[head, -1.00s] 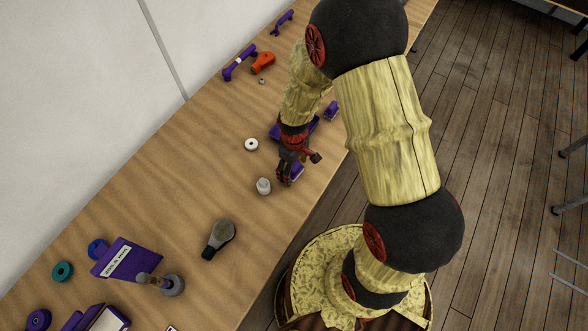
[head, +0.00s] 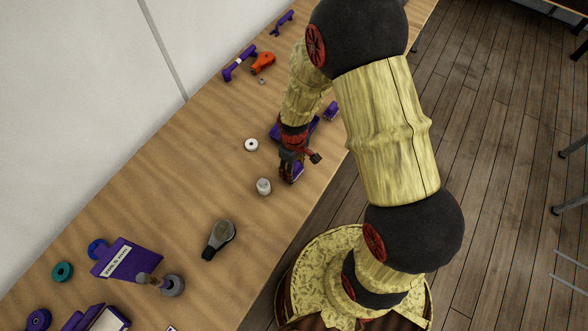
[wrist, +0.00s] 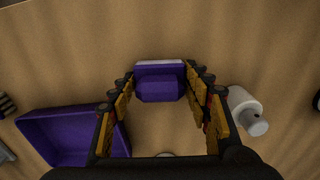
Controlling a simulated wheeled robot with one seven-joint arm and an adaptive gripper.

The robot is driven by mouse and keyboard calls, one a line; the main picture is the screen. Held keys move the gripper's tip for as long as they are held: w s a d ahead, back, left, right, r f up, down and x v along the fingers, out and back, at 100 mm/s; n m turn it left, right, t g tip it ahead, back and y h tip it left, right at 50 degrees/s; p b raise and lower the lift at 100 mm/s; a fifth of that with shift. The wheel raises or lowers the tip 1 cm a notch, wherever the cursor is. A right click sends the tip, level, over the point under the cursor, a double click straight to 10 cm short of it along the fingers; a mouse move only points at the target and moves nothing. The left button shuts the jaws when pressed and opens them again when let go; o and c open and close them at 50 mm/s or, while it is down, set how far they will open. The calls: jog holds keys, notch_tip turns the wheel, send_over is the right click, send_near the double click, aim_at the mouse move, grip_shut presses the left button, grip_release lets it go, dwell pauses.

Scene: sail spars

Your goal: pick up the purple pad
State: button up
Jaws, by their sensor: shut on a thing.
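The purple pad (wrist: 160,90) is a small purple block with a pale strip along its far edge. In the wrist view it sits between the two fingertips of my gripper (wrist: 160,77), which is shut on it from both sides. In the head view my gripper (head: 288,178) points down at the table's right side, and part of the pad (head: 298,169) shows beside the fingers. I cannot tell whether the pad is clear of the table.
A purple tray (wrist: 58,119) lies left of my gripper in the wrist view. A grey-white cylinder (wrist: 246,104) stands close on the right; it also shows in the head view (head: 263,186). A white ring (head: 251,145) lies nearby. The table's front edge is close.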

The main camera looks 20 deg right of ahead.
jog(key=shift+r, duration=0.15)
jog(key=shift+c, duration=0.2)
jog(key=shift+r, duration=0.25)
notch_tip(320, 180, up, 3)
jog(key=shift+w+f, duration=0.1)
jog(key=shift+f, duration=0.1)
jog(key=s+a+r, duration=0.2)
jog(key=s+r, duration=0.2)
jog(key=s, duration=0.2)
jog(key=s+a+r+p, duration=0.1)
jog(key=s+a+r, duration=0.2)
jog(key=s+r, duration=0.2)
jog(key=shift+s+a+r, duration=0.25)
jog(key=shift+s+r, duration=0.05)
jog(key=shift+s, duration=0.75)
jog(key=o, duration=0.6)
jog(key=c, duration=0.4)
